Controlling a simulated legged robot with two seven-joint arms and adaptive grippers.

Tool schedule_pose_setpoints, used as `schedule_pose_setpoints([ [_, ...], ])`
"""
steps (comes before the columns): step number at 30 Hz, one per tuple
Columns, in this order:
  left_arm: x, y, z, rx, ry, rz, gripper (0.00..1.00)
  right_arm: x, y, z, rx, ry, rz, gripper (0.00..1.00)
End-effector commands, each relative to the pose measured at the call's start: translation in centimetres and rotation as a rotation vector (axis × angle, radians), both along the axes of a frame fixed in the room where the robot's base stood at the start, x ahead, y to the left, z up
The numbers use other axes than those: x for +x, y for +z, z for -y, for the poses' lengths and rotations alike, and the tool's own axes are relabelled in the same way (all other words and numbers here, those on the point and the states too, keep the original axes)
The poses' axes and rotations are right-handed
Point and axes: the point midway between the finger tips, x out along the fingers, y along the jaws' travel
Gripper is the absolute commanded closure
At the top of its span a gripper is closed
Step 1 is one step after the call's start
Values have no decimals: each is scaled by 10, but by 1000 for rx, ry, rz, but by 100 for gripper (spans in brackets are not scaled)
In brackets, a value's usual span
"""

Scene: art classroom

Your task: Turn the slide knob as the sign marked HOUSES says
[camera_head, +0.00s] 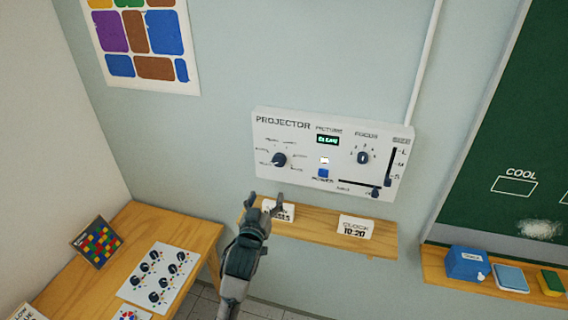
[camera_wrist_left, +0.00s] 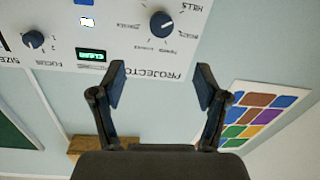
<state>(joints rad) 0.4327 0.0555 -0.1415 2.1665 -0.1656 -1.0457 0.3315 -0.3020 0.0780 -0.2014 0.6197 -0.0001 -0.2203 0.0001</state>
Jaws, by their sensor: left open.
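A white projector panel (camera_head: 300,178) hangs on the wall. Its black slide knob (camera_head: 279,160) sits at the panel's lower left, ringed by small labels. In the left wrist view, which is upside down, the knob (camera_wrist_left: 161,24) has a white mark pointing right, and one label reads HILLS. A small white sign (camera_head: 284,213) on the shelf below is partly covered by my gripper; its heading cannot be read. My left gripper (camera_head: 266,201) is open and empty below the knob, apart from it. My right gripper is not in view.
The wooden shelf (camera_head: 320,229) also holds a sign ending 10:20 (camera_head: 356,228). The panel has a focus knob (camera_head: 363,158), a blue button (camera_head: 323,174) and sliders. A knob board (camera_head: 158,277) lies on the desk at left. The wall above the panel is clear.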

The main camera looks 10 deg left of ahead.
Motion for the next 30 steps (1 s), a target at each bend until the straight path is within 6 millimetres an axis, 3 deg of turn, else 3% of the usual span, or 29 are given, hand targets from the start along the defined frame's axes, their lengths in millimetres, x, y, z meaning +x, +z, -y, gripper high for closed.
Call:
schedule_pose_setpoints([
  [5, 14, 6, -3, -2, 3, 9, 26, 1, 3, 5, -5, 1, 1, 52],
  [21, 136, 7, -7, -2, 2, 7, 26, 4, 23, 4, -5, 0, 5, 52],
  [30, 167, 6, -9, -2, 2, 9, 26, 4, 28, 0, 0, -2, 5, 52],
])
